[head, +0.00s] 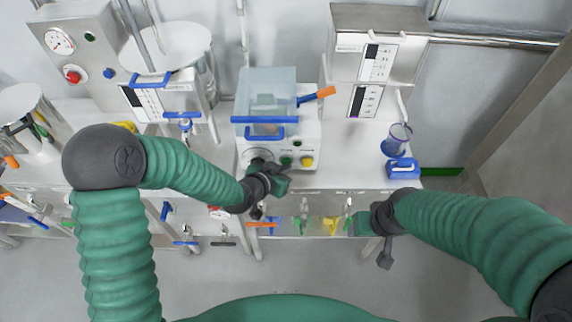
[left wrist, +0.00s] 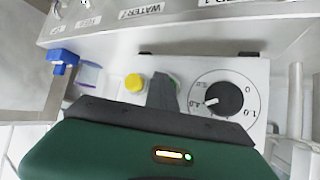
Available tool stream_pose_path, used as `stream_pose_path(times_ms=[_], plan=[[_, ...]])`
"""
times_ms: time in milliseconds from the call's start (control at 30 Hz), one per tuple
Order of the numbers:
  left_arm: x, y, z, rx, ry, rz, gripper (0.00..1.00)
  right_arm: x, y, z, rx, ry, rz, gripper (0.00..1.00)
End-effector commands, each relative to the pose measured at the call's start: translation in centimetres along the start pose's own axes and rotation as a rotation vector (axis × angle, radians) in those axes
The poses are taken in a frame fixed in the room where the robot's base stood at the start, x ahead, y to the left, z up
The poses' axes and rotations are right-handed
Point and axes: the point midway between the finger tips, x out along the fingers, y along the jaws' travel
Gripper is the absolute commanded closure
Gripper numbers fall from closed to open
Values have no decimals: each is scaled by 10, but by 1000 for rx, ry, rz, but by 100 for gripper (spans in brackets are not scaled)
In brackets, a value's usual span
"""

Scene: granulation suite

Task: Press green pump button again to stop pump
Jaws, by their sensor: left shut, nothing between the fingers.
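The pump (head: 248,152) is a white box with a clear blue-tinted cover, on the bench at the middle of the head view. Its front panel has a green button (head: 286,160), a yellow button (head: 307,162) and a dial. My left gripper (head: 281,172) is shut and empty, just in front of the green button. In the left wrist view the shut fingertips (left wrist: 163,82) cover most of the green button (left wrist: 174,83); contact cannot be told. The yellow button (left wrist: 134,83) and dial (left wrist: 224,98) flank them. My right gripper (head: 364,223) hangs at the bench front; its fingers are unclear.
A blue-based beaker stand (head: 402,165) stands on the bench at right. A steel hopper unit (head: 170,50) stands at left. Several coloured items hang below the bench edge. Bench between pump and beaker is clear.

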Motion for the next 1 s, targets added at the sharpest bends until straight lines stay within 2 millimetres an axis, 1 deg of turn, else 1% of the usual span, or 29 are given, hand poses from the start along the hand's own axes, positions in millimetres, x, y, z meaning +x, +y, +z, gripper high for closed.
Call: stream_pose_path(times_ms=[33, 567, 667, 1000], plan=[[1, -5, -6, 0, 16, -10, 100, 0, 0, 0, 0, 0, 0, 39], [-4, -4, -8, 1, 23, -14, 100, -1, 0, 0, 0, 0, 0, 39], [-10, 1, -4, 2, 22, -12, 100, -2, 0, 0, 0, 0, 0, 39], [-38, 25, 21, 2, 13, -7, 100, 0, 0, 0, 0, 0, 0, 39]])
